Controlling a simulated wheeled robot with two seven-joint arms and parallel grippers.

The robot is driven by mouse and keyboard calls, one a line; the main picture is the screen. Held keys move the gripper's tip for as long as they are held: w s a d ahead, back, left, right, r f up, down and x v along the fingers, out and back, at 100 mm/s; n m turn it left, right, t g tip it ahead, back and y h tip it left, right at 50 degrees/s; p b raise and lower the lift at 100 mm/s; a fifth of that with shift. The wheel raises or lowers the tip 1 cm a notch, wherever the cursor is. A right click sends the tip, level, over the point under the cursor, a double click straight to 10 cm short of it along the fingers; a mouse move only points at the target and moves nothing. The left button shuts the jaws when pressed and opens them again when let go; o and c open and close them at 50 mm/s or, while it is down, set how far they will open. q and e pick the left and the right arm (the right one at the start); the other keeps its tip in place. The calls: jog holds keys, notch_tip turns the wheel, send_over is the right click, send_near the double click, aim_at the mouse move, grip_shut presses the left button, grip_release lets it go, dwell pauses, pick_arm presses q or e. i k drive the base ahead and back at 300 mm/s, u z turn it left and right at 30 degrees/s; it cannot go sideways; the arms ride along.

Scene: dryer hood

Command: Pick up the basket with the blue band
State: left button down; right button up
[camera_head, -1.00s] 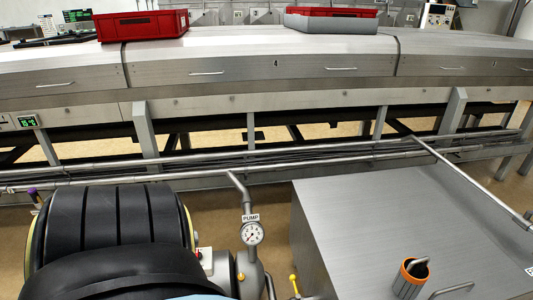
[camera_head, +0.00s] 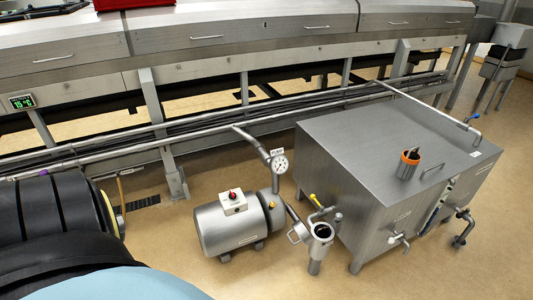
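No basket with a blue band is visible in the head view. A small metal basket-like container with an orange band (camera_head: 409,164) stands on top of the steel tank (camera_head: 350,150), with a handle rising out of it. Neither of my grippers is in view.
A steel pump (camera_head: 230,222) with a gauge (camera_head: 279,163) stands left of the tank. Valves and pipes (camera_head: 397,240) stick out of the tank's front. Floor in front is clear.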

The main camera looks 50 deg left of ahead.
aim_at(322, 232)
jog(key=k, duration=0.95)
jog(key=z, duration=1.4)
jog(key=i, duration=1.25)
jog(key=u, duration=2.8)
